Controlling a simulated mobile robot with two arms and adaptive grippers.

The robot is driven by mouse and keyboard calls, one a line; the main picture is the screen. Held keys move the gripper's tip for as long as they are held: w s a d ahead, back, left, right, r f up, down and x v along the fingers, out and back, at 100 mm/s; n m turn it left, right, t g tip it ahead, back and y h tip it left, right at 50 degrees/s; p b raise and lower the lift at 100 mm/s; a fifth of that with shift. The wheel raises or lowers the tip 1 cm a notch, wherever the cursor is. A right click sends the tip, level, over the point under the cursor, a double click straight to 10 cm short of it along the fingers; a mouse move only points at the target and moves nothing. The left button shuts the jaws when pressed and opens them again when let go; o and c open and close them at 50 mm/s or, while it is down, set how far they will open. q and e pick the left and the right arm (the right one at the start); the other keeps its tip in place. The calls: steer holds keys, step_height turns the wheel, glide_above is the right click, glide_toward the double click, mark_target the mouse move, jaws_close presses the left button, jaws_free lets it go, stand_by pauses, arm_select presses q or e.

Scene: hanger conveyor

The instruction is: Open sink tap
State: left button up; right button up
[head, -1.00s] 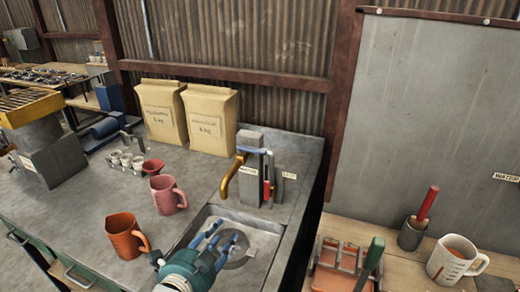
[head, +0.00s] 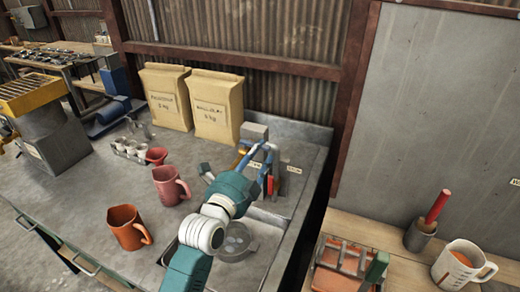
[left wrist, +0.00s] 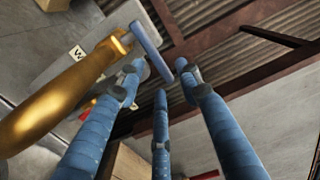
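The sink tap has a curved gold spout, mostly hidden behind my gripper in the head view and large at the left in the left wrist view (left wrist: 60,95). A blue-grey lever (left wrist: 150,50) extends from its top toward my fingers. My left gripper (head: 262,160) is at the tap, above the sink (head: 262,234). In the left wrist view its blue fingers (left wrist: 160,74) are spread, with the lever's end between their tips; I cannot tell whether they touch it. A red part (head: 270,186) shows beside the tap. My right gripper is in neither view.
A pink mug (head: 170,186) and an orange mug (head: 127,228) stand on the counter left of the sink. Two paper bags (head: 216,106) stand behind. At the right, a wooden bench holds a tray (head: 340,278), a cup with a red-handled tool (head: 420,236) and a white mug (head: 462,266).

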arm_select(q)
steer(key=shift+w+d, duration=0.2)
steer(key=shift+w, duration=0.4)
jaws_close()
steer(key=shift+d, duration=0.1)
